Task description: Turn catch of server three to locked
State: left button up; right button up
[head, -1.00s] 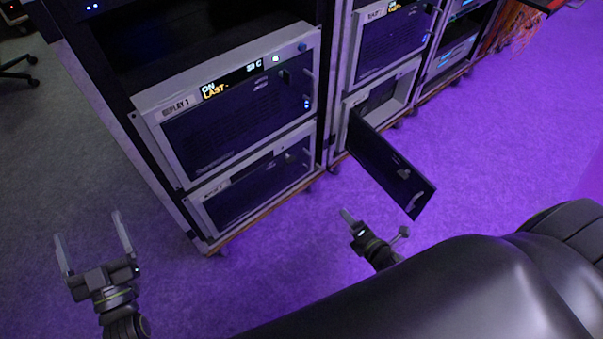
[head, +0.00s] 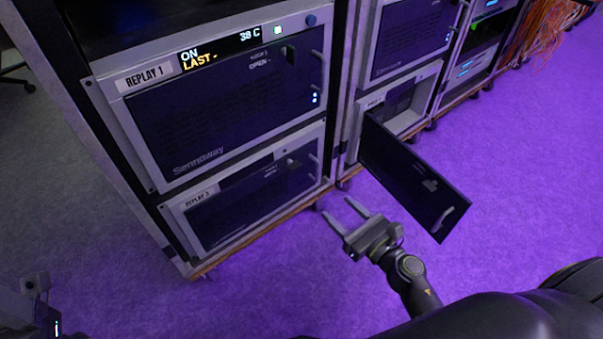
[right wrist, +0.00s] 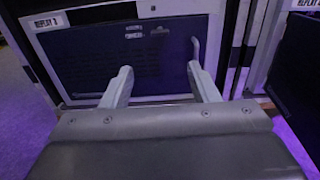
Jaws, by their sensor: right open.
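Server three is the lower unit in the left rack, with a dark door (head: 245,205) that looks shut and a label that seems to read REPLAY 3. Its door also fills the upper part of the right wrist view (right wrist: 85,65). Its small catch (head: 293,163) is near the door's upper right; it also shows in the right wrist view (right wrist: 158,32), but its setting is too small to read. My right gripper (head: 340,207) is open and empty, in front of and below the door's right side, apart from it. My left gripper (head: 30,300) is cut off at the lower left; its fingers cannot be made out.
The REPLAY 1 server (head: 220,110) sits above server three. In the rack to the right, a lower server's door (head: 415,180) hangs wide open, close to my right gripper. Orange cables (head: 540,35) hang at the far right. The purple-lit floor before the racks is clear.

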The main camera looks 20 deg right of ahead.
jog(key=x, duration=1.6)
jog(key=shift+b, duration=0.4)
jog(key=c, duration=1)
